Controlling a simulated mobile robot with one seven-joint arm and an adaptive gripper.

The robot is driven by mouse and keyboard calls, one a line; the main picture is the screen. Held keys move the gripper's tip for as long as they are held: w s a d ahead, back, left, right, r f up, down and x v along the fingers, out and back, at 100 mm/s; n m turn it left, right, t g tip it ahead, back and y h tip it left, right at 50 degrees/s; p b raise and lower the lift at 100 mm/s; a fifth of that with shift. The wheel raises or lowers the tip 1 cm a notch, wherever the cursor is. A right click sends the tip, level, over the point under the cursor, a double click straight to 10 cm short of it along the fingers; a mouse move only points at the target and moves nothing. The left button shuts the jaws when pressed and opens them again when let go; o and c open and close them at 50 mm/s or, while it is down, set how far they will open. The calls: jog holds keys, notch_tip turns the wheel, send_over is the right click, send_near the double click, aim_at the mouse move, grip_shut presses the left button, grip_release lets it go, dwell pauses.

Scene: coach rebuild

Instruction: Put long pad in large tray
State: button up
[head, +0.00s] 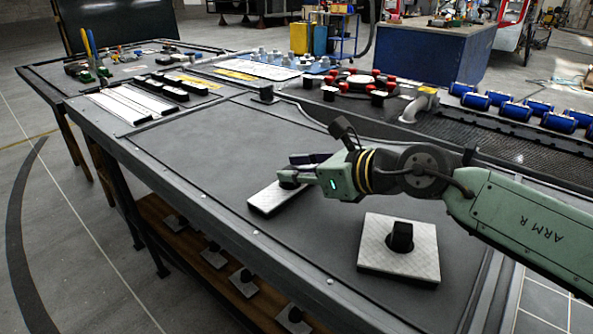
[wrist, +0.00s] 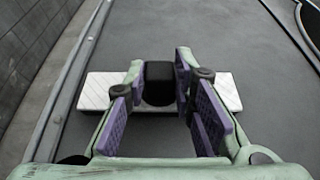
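The long pad (head: 265,201) is a pale, textured rectangular plate lying flat on the grey bench. Its black block handle (wrist: 160,82) stands at its middle. The pad also spans left to right in the wrist view (wrist: 98,92). My gripper (head: 290,172) is low over the pad. In the wrist view its purple-lined fingers (wrist: 160,92) are apart, one on each side of the handle. I cannot tell whether they touch it. I cannot tell for sure which thing is the large tray.
A squarer pale pad (head: 376,262) with a black handle lies to the right, below my arm. Long white strips (head: 130,102) and black blocks lie at the back left. The bench left of the long pad is clear.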

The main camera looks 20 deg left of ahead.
jog(key=o, duration=0.4)
jog(key=shift+o, duration=0.2)
jog(key=shift+r, duration=0.1)
jog(key=shift+r+p, duration=0.2)
jog(key=shift+p, duration=0.1)
jog(key=b+v, duration=0.1)
jog(key=v, duration=1.1)
jog(key=shift+b, duration=0.4)
jog(key=shift+f, duration=0.1)
